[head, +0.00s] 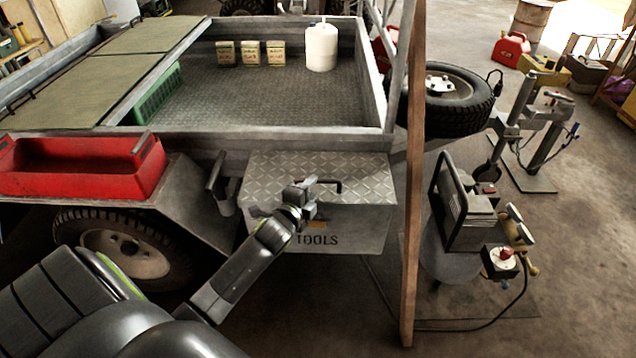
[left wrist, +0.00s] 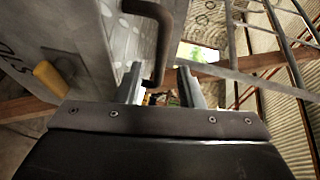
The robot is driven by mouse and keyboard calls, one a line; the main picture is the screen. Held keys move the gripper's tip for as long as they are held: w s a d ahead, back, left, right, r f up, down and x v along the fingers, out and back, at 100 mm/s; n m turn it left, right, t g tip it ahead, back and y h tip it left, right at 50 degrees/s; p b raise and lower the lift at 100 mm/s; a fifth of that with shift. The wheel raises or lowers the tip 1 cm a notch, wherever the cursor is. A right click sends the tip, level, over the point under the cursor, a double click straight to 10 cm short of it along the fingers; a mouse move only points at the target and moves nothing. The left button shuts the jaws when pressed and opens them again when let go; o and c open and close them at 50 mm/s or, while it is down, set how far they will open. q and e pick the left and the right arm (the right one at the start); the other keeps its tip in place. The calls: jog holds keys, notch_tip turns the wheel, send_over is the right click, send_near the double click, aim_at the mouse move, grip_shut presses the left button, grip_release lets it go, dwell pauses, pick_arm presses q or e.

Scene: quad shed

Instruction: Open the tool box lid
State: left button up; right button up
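The tool box (head: 340,232) is a grey metal box marked TOOLS at the trailer's corner, and its diamond-plate lid (head: 361,172) is down. A dark bar handle (head: 338,185) sits at the lid's front edge. My left gripper (head: 301,189) is at the left end of the handle. In the left wrist view the handle (left wrist: 164,45) comes down between the two spread fingers (left wrist: 160,82); I cannot tell whether they touch it. A yellow latch (left wrist: 50,78) shows on the box front. My right gripper is not in view.
A red tray (head: 75,183) sits on the fender left of the box. A wooden post (head: 413,220) stands just right of it. The trailer bed above holds a green crate (head: 158,95), several tins and a white jug (head: 321,48). A compressor (head: 470,220) stands beyond the post.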

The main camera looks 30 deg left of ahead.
pick_arm(q)
jog(key=shift+b+x, duration=0.3)
jog(key=shift+x, duration=2.1)
jog(key=shift+c, duration=0.4)
grip_shut()
